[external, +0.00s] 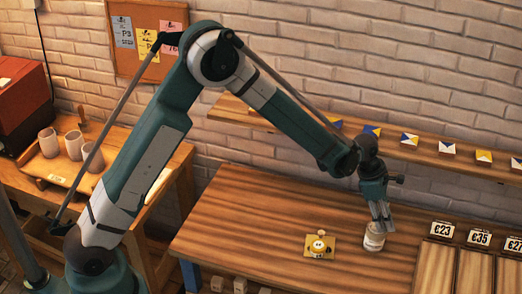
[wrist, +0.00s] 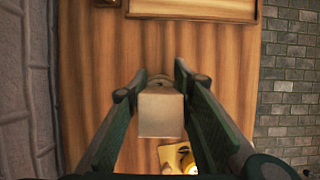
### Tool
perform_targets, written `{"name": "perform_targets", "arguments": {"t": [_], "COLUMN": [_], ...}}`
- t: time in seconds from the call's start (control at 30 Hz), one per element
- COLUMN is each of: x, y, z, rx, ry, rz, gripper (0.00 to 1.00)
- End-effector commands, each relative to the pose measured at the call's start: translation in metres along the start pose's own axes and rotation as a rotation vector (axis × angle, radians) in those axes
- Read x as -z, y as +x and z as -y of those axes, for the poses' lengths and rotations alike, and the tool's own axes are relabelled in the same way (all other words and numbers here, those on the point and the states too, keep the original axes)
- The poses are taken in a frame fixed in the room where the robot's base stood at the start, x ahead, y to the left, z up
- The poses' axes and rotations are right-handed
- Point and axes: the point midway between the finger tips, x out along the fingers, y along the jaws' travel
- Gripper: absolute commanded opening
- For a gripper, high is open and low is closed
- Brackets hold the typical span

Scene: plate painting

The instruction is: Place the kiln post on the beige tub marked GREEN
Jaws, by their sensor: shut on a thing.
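My gripper (external: 381,222) points down over the right part of the wooden table and is shut on the kiln post. In the wrist view the post is a pale beige block (wrist: 160,112) between the two fingers (wrist: 162,88). A pale round tub (external: 374,240) stands on the table directly below the fingertips. Its marking is too small to read. A bit of a round rim shows behind the post in the wrist view; the post hides the rest. I cannot tell whether the post touches the tub.
A yellow square plate (external: 320,246) with a small round pale object on it lies left of the tub. Price signs (external: 479,238) and wooden trays (external: 470,270) are at the right. A shelf (external: 390,145) with small coloured tiles runs behind. The table's left part is clear.

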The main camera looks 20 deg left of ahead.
Motion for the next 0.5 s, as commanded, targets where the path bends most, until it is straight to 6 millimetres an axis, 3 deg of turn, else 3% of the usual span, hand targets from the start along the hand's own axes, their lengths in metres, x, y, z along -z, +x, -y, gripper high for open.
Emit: {"name": "perform_targets", "arguments": {"t": [0.47, 0.5], "x": [0.0022, 0.0024], "y": [0.0049, 0.0053], "z": [0.0002, 0.0001], "rx": [0.000, 0.000], "ry": [0.000, 0.000], "rz": [0.000, 0.000], "gripper": [0.07, 0.25]}}
